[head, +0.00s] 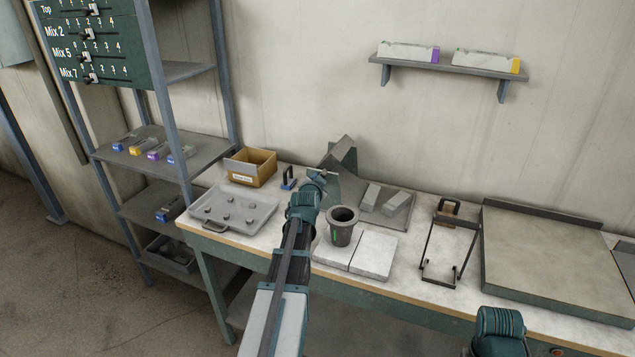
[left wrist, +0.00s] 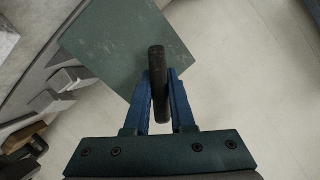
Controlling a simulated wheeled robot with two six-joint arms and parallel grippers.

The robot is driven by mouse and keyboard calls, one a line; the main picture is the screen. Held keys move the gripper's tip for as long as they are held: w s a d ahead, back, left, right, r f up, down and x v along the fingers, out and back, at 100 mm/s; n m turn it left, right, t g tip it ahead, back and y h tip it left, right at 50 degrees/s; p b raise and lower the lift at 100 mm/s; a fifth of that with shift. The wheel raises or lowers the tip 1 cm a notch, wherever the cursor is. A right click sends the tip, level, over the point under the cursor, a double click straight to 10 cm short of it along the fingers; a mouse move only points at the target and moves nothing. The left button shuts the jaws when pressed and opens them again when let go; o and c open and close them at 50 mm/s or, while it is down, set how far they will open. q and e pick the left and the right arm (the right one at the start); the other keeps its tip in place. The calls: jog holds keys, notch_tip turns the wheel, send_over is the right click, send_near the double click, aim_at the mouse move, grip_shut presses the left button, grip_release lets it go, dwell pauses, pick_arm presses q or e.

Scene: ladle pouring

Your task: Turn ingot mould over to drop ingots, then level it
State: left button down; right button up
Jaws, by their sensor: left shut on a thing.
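The ingot mould (head: 343,153) is steeply tilted above the back of the bench, a grey-green block with its inside hidden from me. My left gripper (head: 322,176) is beside it. In the left wrist view, the blue fingers (left wrist: 158,95) are shut on a dark handle (left wrist: 157,65), with the mould's flat green face (left wrist: 125,45) behind it. Two pale grey ingots (head: 370,196) (head: 395,204) lie on a grey tray (head: 399,221) right of and below the mould. My right arm shows only partly at the bottom right; its gripper is out of view.
A dark crucible (head: 342,230) stands on pale slabs (head: 374,256) in front of the tray. A metal frame (head: 449,244) and large slab (head: 550,261) are right. A wall shelf (head: 452,64) holds two tagged bars.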

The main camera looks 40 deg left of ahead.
pick_arm(q)
jog(key=shift+f, duration=0.1)
dwell(0.5)
jog(key=c, duration=0.8)
grip_release()
jog(key=shift+o, duration=0.2)
